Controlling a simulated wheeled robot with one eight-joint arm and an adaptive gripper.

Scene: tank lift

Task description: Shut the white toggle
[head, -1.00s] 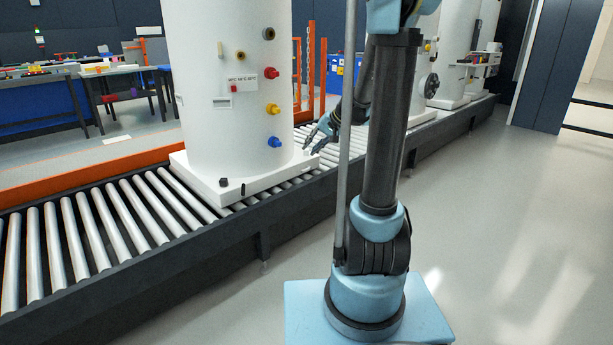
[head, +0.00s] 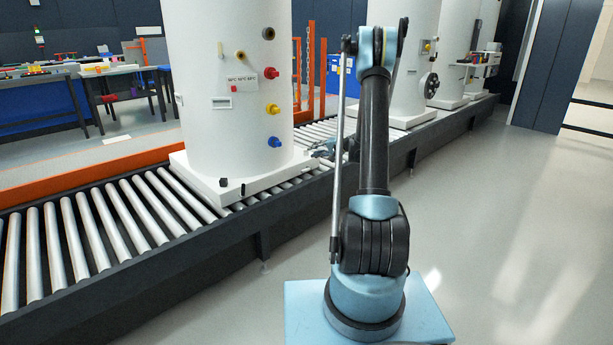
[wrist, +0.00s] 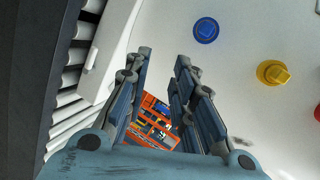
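The white tank (head: 205,130) stands upright on a white square base (head: 192,174) on the roller conveyor. My gripper (head: 322,149) is low beside the tank's right side in the head view, small and partly hidden by my arm. In the wrist view my gripper (wrist: 164,58) is open, with nothing between its fingertips. The blue knob (wrist: 206,30) and yellow knob (wrist: 273,73) are right of the fingers, apart from them. No toggle is clear in the wrist view.
A red knob (head: 270,72) and a black fitting (head: 268,33) also project from the tank. The conveyor rollers (head: 100,220) run alongside, with an orange rail (head: 90,178) behind. More tanks (head: 407,70) stand farther right. The floor (head: 490,220) at right is clear.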

